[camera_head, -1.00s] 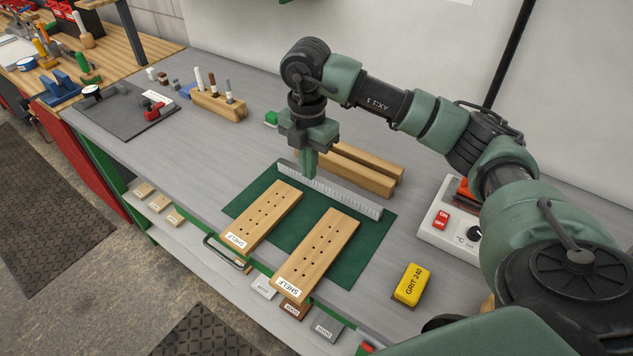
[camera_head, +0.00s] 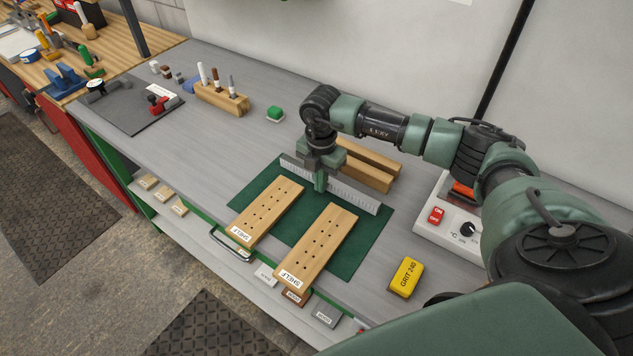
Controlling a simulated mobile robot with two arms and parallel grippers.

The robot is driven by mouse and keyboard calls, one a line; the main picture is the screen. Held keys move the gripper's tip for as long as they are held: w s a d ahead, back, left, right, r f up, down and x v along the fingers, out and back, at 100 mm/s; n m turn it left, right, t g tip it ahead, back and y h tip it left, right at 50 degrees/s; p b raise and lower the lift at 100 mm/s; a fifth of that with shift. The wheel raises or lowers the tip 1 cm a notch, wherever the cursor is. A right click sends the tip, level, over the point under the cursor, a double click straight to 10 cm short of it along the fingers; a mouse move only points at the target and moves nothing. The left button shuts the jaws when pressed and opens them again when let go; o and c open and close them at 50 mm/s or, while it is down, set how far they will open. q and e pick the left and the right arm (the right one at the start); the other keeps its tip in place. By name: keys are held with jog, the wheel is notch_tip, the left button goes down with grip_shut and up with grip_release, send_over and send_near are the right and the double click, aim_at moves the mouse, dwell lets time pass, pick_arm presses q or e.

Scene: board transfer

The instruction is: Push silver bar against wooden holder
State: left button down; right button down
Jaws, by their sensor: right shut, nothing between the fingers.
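The silver bar (camera_head: 351,195) is a long, thin strip lying at a slant along the back edge of the green mat (camera_head: 354,257). Behind it is a wooden holder (camera_head: 368,176), seen as two parallel wooden lengths; a narrow gap seems to show between bar and holder. My right gripper (camera_head: 320,186) is shut and empty, pointing down at the front side of the bar, left of its middle. It hides a short part of the bar; I cannot tell whether it touches. My left gripper is not in view.
Two drilled shelf boards (camera_head: 269,212) (camera_head: 319,244) lie on the mat in front of the bar. A yellow grit block (camera_head: 406,277) and a control box (camera_head: 446,226) are to the right. A wooden pen block (camera_head: 222,98) stands at the back left.

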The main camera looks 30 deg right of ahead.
jog(key=shift+w+d+f+b, duration=0.15)
jog(key=shift+w+d+b, duration=0.05)
jog(key=shift+d+b, duration=0.15)
jog(key=d, duration=0.1)
jog(key=w+d+b, duration=0.1)
jog(key=d+b, duration=0.1)
jog(key=d, duration=0.1)
jog(key=shift+w, duration=0.3)
jog(key=shift+w+d, duration=0.15)
jog(key=shift+d, duration=0.2)
